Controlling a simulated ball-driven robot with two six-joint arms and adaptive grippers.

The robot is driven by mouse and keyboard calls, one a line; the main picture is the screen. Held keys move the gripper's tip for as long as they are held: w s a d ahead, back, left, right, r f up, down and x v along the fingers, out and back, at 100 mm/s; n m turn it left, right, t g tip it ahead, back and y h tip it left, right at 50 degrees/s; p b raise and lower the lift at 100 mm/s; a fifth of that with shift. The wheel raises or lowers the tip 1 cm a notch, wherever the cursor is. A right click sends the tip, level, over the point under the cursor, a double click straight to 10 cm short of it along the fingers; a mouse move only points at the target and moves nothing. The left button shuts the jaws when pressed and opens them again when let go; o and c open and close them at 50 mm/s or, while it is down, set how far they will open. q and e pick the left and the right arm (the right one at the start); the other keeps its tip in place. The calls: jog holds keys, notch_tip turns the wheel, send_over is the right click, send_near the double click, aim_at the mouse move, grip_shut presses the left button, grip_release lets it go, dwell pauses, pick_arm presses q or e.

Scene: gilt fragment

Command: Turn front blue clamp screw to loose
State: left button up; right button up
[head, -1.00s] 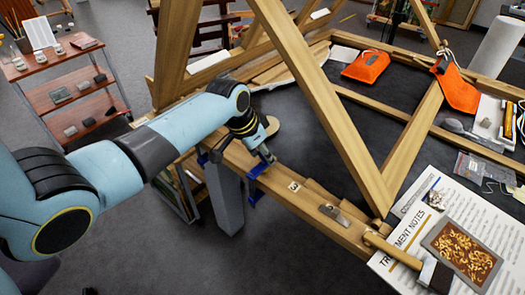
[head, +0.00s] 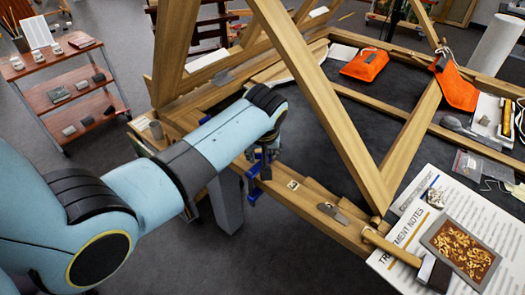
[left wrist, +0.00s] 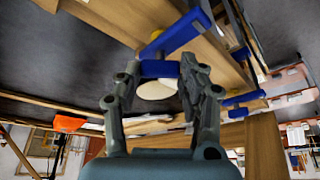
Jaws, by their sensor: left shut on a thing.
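The front blue clamp (head: 255,190) sits on the near wooden beam of the frame, partly hidden behind my left arm's end. In the left wrist view the clamp's blue bar (left wrist: 178,34) crosses the beam at the top. My left gripper (head: 262,168) is at this clamp, and its fingers (left wrist: 162,92) stand on either side of a blue part of it. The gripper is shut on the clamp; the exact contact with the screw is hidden. More blue clamp parts (left wrist: 243,99) show at the right of the left wrist view. My right gripper is not in view.
Slanted wooden struts (head: 322,100) rise close to the right of my left arm. A mallet (head: 432,272), a notes sheet (head: 408,222) and a tray of gilt flakes (head: 461,250) lie at the right. A red-brown cart (head: 75,92) stands at the left, with floor between.

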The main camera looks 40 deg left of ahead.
pick_arm(q)
jog(key=n+g+y, duration=0.1)
jog(key=n, duration=0.2)
jog(key=shift+w+d+n, duration=0.1)
jog(key=shift+n, duration=0.3)
jog(key=n+g, duration=0.1)
jog(key=n, duration=0.1)
jog(key=shift+n+b, duration=0.4)
jog(key=n+g+b, duration=0.1)
jog(key=n, duration=0.2)
jog(key=shift+w+y, duration=0.1)
jog(key=shift+y, duration=0.3)
jog(key=shift+n+g+b, duration=0.8)
jog(key=shift+n+b, duration=0.1)
jog(key=shift+n, duration=1.3)
jog(key=o, duration=1.2)
jog(key=shift+c, duration=0.2)
